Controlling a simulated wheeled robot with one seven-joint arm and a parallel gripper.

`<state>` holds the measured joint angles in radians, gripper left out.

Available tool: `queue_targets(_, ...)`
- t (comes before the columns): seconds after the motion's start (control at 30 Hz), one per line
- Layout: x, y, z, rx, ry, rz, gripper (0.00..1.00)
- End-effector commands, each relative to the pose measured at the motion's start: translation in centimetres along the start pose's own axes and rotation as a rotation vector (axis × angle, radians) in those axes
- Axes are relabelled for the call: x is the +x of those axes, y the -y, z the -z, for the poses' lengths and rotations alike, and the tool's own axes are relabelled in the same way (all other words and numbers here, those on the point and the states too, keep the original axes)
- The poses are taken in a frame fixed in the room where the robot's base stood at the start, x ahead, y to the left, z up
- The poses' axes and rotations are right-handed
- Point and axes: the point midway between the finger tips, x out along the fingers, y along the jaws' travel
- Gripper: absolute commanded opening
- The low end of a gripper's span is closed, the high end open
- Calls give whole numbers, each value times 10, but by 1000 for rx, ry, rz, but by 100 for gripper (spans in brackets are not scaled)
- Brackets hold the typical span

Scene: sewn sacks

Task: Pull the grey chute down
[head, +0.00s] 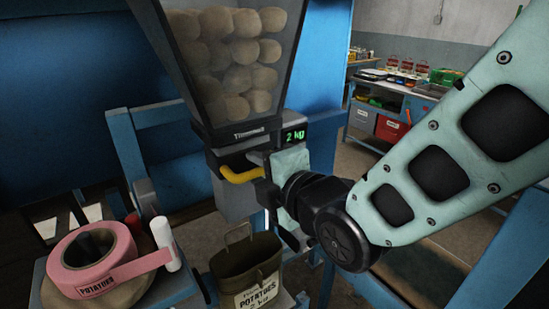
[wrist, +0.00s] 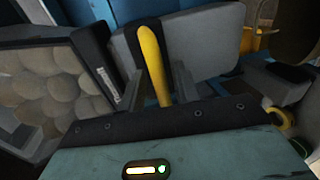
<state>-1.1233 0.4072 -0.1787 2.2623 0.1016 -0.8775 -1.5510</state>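The grey chute (head: 236,203) hangs under the potato hopper, with a yellow handle (head: 243,174) across its front. In the wrist view the chute (wrist: 205,45) lies ahead and the yellow handle (wrist: 152,62) runs between my fingers. My gripper (head: 268,190) is at the handle's right end. In the wrist view my gripper's fingers (wrist: 158,88) stand apart on either side of the handle, with a small gap showing. An olive sack (head: 244,262) marked potatoes stands open below the chute. The handle's far end is partly hidden by my gripper in the head view.
The clear hopper (head: 230,65) holds potatoes, and a green display (head: 293,135) reads 2 kg. Blue frame posts stand around. A workbench (head: 405,95) is far behind.

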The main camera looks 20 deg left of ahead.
Motion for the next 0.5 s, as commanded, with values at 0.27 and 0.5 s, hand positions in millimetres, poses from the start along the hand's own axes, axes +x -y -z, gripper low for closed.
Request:
queue_targets(0.27,1,0,0,0,0,0,33)
queue_targets(0.5,1,0,0,0,0,0,0)
